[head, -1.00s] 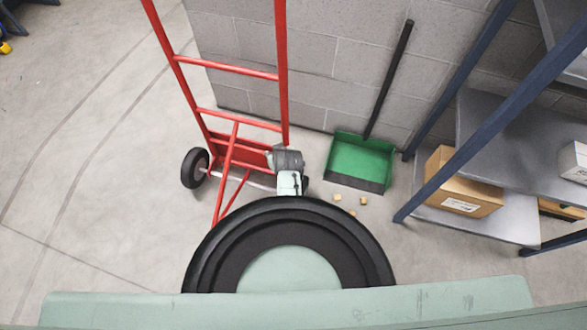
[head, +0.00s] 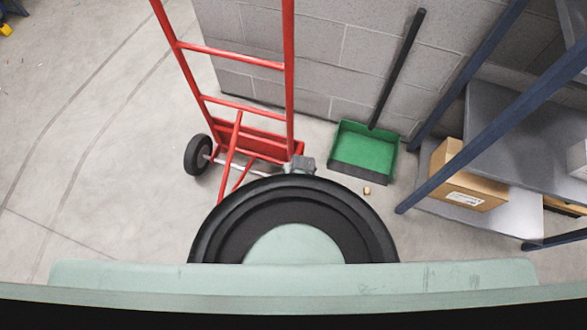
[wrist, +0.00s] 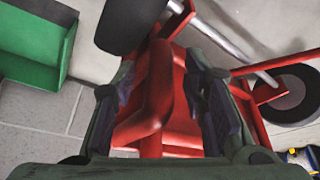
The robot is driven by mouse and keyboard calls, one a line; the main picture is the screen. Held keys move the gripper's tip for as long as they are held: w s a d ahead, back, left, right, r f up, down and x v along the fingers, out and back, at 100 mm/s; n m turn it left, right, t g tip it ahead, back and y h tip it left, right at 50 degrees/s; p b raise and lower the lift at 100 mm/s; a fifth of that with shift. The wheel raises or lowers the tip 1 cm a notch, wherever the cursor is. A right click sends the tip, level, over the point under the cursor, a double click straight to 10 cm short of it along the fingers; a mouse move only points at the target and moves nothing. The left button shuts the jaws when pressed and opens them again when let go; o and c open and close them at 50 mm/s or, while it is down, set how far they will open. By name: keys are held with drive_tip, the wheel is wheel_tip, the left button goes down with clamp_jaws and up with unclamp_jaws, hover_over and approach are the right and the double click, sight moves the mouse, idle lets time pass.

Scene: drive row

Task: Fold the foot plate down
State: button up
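The red hand truck (head: 180,45) stands upright by the block wall. Its red foot plate (head: 262,143) looks folded up against the lower frame. My gripper (head: 300,166) is low at the plate's right end in the head view, mostly hidden behind my own round dark arm part. In the wrist view my gripper (wrist: 165,105) has its two dark fingers apart, one on each side of a red bar (wrist: 157,95). Gaps show between the bar and the fingers. Red plate surface (wrist: 183,75) shows behind the bar. Contact cannot be told.
A green dustpan (head: 363,150) with a black handle stands right of the truck. A small tan chunk (head: 367,190) lies on the floor. A blue-posted shelf with a cardboard box (head: 467,178) is at right. The truck's black wheel (head: 197,154) is at left; floor beyond is open.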

drive_tip(key=shift+w+f, duration=0.1)
drive_tip(key=shift+f, duration=0.15)
drive_tip(key=shift+c, duration=0.5)
clamp_jaws()
drive_tip(key=shift+w, duration=0.1)
